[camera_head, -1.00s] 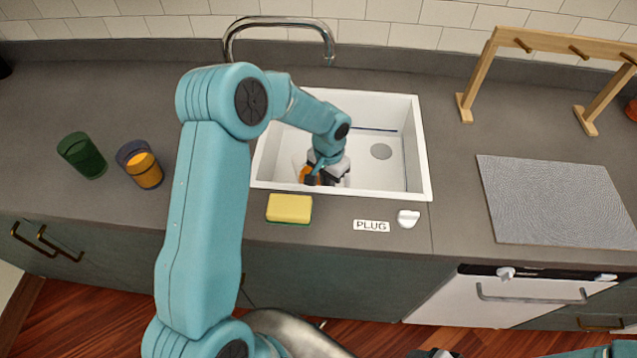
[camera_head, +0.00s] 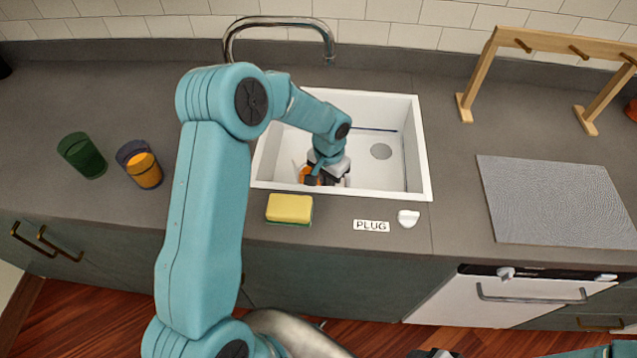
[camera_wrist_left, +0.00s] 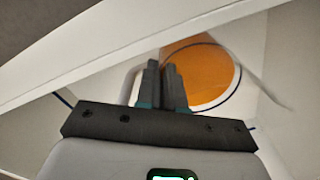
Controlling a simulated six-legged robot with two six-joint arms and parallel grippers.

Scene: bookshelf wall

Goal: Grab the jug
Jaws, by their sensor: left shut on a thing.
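The jug (camera_wrist_left: 200,72) is in the sink, white-rimmed with an orange inside. In the head view only a bit of its orange (camera_head: 303,174) shows beside my left gripper, and the rest is hidden by the arm and the sink's front wall. My left gripper (camera_head: 314,180) reaches down into the sink near its front wall. In the left wrist view its dark fingers (camera_wrist_left: 162,84) are close together at the jug's pale handle (camera_wrist_left: 131,86), shut on it. My right gripper's fingers do not show.
The white sink (camera_head: 418,150) has a tap (camera_head: 280,22) behind it. A yellow sponge (camera_head: 289,208), a PLUG label (camera_head: 371,226) and a white plug piece (camera_head: 408,218) lie along its front. A grey mat (camera_head: 555,200) and wooden rack (camera_head: 480,75) are right.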

